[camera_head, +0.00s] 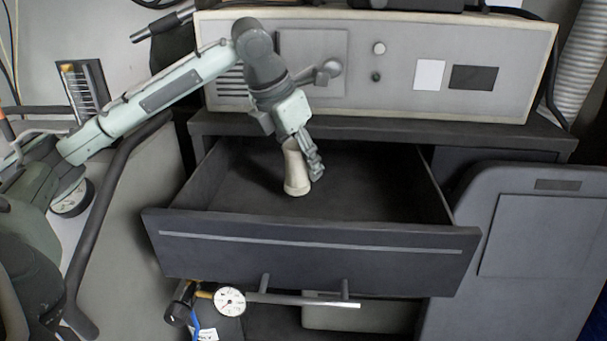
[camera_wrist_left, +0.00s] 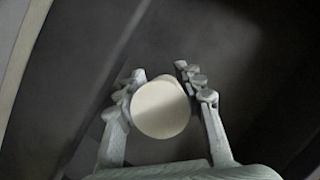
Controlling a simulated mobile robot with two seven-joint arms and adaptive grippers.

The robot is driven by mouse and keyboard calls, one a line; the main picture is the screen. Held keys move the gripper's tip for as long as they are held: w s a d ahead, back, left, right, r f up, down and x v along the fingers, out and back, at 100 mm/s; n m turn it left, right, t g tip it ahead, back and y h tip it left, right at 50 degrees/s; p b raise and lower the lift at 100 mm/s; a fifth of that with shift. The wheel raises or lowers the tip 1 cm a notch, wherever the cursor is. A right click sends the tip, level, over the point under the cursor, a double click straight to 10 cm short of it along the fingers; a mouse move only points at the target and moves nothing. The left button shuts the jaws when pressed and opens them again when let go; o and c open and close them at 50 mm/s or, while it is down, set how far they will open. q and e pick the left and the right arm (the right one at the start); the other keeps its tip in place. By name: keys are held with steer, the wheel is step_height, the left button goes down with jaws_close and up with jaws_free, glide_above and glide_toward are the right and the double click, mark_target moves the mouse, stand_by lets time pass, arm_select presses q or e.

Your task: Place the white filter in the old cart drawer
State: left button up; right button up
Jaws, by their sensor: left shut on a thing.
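The white filter (camera_head: 297,172) is a small off-white piece with a flared lower end, roughly upright inside the open drawer (camera_head: 312,243) of the old cart. My left gripper (camera_head: 304,160) comes down from above and is shut on the filter. In the left wrist view the filter (camera_wrist_left: 160,109) shows as a pale round end between the two fingers (camera_wrist_left: 158,90). Its lower end is at or just above the drawer floor (camera_head: 365,180); I cannot tell if it touches. My right gripper is not in view.
The drawer is pulled out and otherwise looks empty, with free floor right of the filter. A beige instrument box (camera_head: 400,75) stands on the cart top behind it. A dark grey panel (camera_head: 520,250) stands at the right. A round gauge (camera_head: 229,301) hangs below the drawer front.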

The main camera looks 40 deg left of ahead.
mark_target(290, 148)
arm_select(q)
step_height(290, 148, down, 3)
steer(key=shift+f, duration=0.2)
steer(key=o, duration=1.2)
steer(key=shift+r, duration=0.1)
steer(key=v, duration=1.2)
